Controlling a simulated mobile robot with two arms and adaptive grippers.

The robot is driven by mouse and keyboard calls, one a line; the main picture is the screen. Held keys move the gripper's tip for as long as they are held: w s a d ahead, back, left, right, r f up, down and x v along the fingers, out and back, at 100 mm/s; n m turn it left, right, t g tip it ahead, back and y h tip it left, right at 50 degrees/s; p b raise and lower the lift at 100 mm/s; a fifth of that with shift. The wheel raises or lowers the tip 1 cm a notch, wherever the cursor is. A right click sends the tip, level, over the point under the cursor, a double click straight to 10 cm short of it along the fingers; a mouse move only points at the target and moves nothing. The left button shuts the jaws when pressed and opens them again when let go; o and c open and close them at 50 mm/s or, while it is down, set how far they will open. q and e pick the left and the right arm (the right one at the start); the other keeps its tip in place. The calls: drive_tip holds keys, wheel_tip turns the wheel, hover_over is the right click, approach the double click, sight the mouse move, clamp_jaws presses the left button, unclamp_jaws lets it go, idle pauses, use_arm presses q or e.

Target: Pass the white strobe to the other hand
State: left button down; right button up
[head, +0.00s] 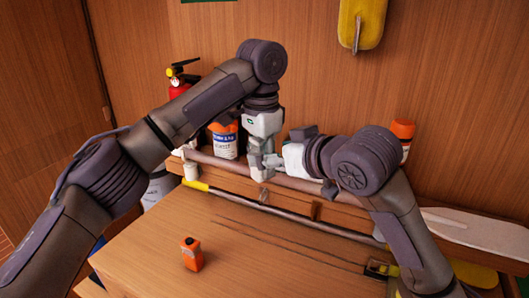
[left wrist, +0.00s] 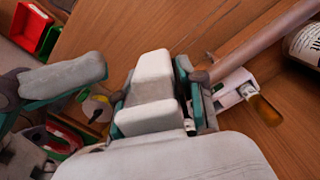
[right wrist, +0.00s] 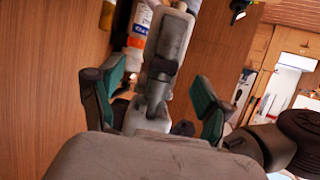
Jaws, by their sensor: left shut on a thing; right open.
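The white strobe shows as a pale block (left wrist: 152,66) in the left wrist view, between the fingers of my left gripper. My left gripper (head: 262,166) points down above the shelf rail and is shut on it. My right gripper (head: 274,160) comes in from the right, close beside the left one. In the right wrist view my right gripper's fingers (right wrist: 158,97) are open, with grey left-gripper parts and a white part of the strobe (right wrist: 134,117) between them. In the head view the grippers largely hide the strobe, and I cannot tell whether the right gripper touches it.
A small orange bottle (head: 192,255) stands on the wooden table (head: 235,275). A rod with a yellow end (head: 270,209) lies along the back. A blue-labelled bottle (head: 224,141), a fire extinguisher (head: 182,84) and an orange-capped bottle (head: 403,132) stand behind. The table's front middle is clear.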

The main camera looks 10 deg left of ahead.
drive_tip(key=shift+x, duration=1.95)
drive_tip(key=shift+c, duration=0.3)
drive_tip(key=c, duration=1.1)
use_arm(q)
drive_tip(key=c, duration=0.6)
unclamp_jaws()
use_arm(e)
drive_tip(key=shift+c, duration=0.7)
